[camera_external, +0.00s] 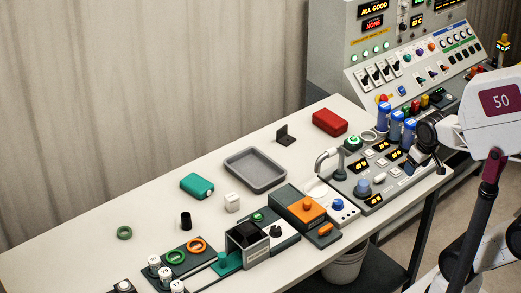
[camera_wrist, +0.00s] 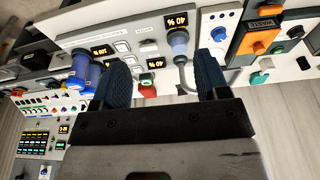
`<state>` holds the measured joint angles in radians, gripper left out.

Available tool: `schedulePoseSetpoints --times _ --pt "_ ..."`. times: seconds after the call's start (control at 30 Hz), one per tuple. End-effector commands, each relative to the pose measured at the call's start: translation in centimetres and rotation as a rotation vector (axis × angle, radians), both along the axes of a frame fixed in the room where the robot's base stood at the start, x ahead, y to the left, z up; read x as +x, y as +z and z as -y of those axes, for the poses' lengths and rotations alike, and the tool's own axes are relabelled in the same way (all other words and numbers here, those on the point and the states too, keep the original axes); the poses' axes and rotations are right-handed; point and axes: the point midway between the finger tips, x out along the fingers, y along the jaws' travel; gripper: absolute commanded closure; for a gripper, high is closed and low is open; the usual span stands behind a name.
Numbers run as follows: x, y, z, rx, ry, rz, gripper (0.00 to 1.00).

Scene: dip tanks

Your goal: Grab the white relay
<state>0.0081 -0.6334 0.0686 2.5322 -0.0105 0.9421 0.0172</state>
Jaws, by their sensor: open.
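A small pale block (camera_wrist: 266,63) in the wrist view, close to a green box, may be the same relay. My gripper (camera_wrist: 162,84) shows two dark blue fingers spread apart with nothing between them. In the external view my arm is at the right edge, over the panel end of the table, well away from the relay.
A red box (camera_external: 329,122) lies farther back.

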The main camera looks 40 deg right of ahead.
Motion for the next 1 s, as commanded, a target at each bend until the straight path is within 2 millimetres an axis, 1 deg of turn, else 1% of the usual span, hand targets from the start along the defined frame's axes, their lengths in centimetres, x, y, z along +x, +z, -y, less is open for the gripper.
schedulePoseSetpoints --times 0.27,0.47,0.57,0.67,1.0 --pt "0.1 0.0 0.0 0.002 -0.001 -0.001 0.32" --pt "1.1 0.0 -0.7 0.039 -0.025 -0.017 0.32" --pt "2.2 -0.1 -1.5 0.078 -0.051 -0.037 0.32" --pt "3.7 -0.1 -2.6 0.133 -0.088 -0.064 0.32" --pt "10.3 -0.8 -7.5 0.350 -0.256 -0.185 0.32"
